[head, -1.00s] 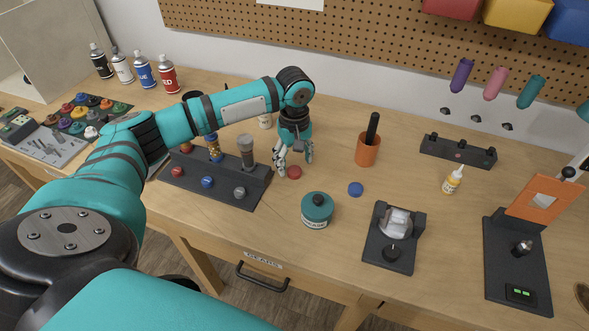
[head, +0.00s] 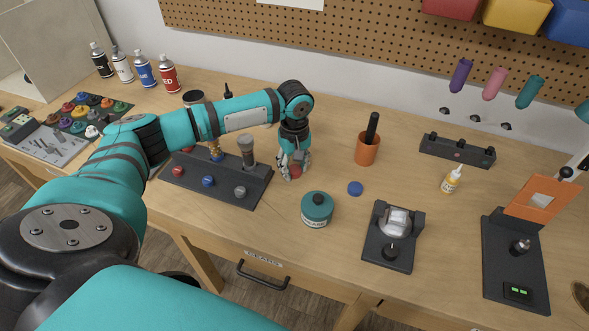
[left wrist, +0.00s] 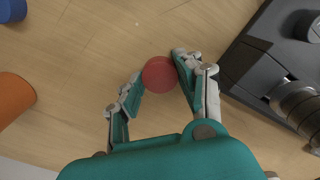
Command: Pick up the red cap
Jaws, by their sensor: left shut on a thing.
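The red cap (left wrist: 159,74) is a small round disc between the fingertips of my left gripper (left wrist: 158,80) in the left wrist view. In the head view my left gripper (head: 292,170) points down at the table, with the red cap (head: 296,170) partly hidden by its fingers. The gripper is shut on the cap, at or close to the table top; I cannot tell whether the cap is clear of the wood. My right gripper is not in view.
A dark rack (head: 222,192) with coloured caps stands just left of the gripper. A teal grease tin (head: 317,212), a blue cap (head: 355,188) and an orange cup (head: 367,150) are to the right. Bare wood lies between them.

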